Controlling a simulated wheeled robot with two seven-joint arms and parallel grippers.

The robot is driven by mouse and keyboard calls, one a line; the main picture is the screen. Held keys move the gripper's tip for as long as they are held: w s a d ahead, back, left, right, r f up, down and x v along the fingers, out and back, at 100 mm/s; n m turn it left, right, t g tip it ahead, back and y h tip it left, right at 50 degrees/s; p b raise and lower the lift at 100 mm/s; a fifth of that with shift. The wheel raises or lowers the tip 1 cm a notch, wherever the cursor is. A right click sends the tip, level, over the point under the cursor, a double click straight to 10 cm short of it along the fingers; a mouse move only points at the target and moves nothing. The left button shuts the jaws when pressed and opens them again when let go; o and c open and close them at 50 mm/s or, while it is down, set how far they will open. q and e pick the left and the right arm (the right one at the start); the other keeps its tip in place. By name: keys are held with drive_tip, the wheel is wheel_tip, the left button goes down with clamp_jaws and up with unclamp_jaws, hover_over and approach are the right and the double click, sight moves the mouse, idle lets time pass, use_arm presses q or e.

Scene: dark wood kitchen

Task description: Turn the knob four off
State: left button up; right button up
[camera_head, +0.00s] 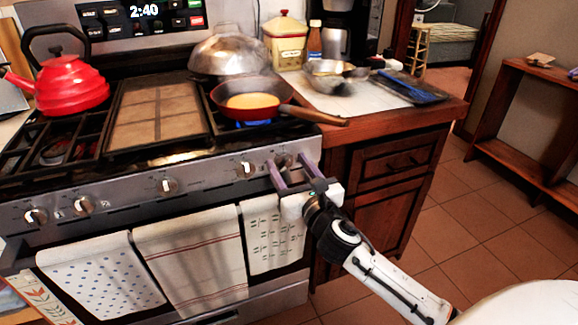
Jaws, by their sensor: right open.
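The stove's front panel carries a row of several knobs, among them a left-end knob (36,216), a middle knob (167,186) and a knob right of the middle (244,169). The rightmost knob (284,159) is partly hidden by my right gripper (287,166). That gripper is open, with its two purple fingers pointing at the panel on either side of this knob. I cannot tell whether they touch it. No label shows which knob is number four. A blue flame (254,123) burns under the front right pan. My left gripper is out of view.
A red kettle (70,84) and a domed lid (228,52) stand on the stove. Towels (190,255) hang below the knobs.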

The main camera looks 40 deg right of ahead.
drive_tip(key=shift+w, duration=0.1)
drive_tip(key=c, duration=1)
drive_tip(key=shift+c, duration=0.2)
